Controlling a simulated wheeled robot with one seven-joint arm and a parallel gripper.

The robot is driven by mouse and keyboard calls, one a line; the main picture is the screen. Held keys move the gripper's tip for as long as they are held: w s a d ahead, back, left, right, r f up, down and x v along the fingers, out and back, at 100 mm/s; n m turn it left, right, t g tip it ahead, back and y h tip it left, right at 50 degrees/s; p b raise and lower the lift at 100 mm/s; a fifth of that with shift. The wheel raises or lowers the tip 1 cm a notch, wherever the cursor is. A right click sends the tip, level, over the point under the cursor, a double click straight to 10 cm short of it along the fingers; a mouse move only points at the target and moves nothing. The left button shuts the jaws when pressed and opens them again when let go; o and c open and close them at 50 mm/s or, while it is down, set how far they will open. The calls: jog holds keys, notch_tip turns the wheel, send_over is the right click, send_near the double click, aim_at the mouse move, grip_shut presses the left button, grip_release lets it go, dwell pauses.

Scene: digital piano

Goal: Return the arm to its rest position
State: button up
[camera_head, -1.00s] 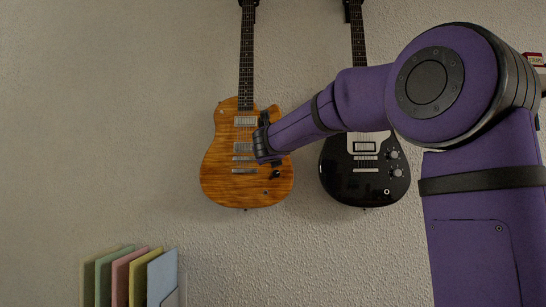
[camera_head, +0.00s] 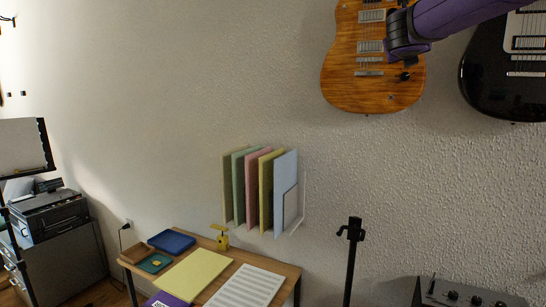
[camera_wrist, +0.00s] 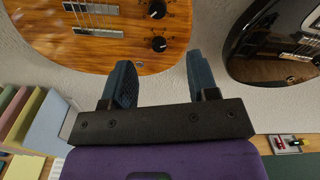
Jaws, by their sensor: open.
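My gripper (camera_wrist: 160,82) shows in the wrist view with its two dark blue-grey fingers spread apart and nothing between them. Bare wall and the bottom of the orange guitar (camera_wrist: 110,40) lie beyond the fingers. In the head view my purple forearm (camera_head: 455,18) comes in from the top right. Its dark wrist end (camera_head: 402,32) overlaps the orange guitar (camera_head: 362,85) from this viewpoint. Whether it touches the guitar cannot be told. The fingers are not clearly seen in the head view.
A black guitar (camera_head: 505,85) hangs at the right. Colored folders (camera_head: 265,190) sit in a wall rack above a wooden desk (camera_head: 222,262) with papers. A black stand (camera_head: 352,260) rises beside it. A printer (camera_head: 48,212) stands on a grey cabinet at the left. The wall's middle is bare.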

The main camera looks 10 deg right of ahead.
jog(key=s+a+f+m+g+y, duration=0.25)
jog(key=s+f+m+g, duration=0.25)
jog(key=s+f+m, duration=1.1)
jog(key=s+a+f+m+g+y, duration=0.2)
jog(key=s+a+f+m, duration=0.3)
jog(key=s, duration=0.5)
jog(key=s+a+f+m+g+y, duration=0.2)
jog(key=s+a+f+m+y, duration=0.3)
jog(key=s+f+m, duration=0.4)
jog(key=m, duration=0.2)
jog(key=shift+s+f+m, duration=0.15)
jog(key=shift+s+m, duration=0.15)
jog(key=shift+s, duration=0.05)
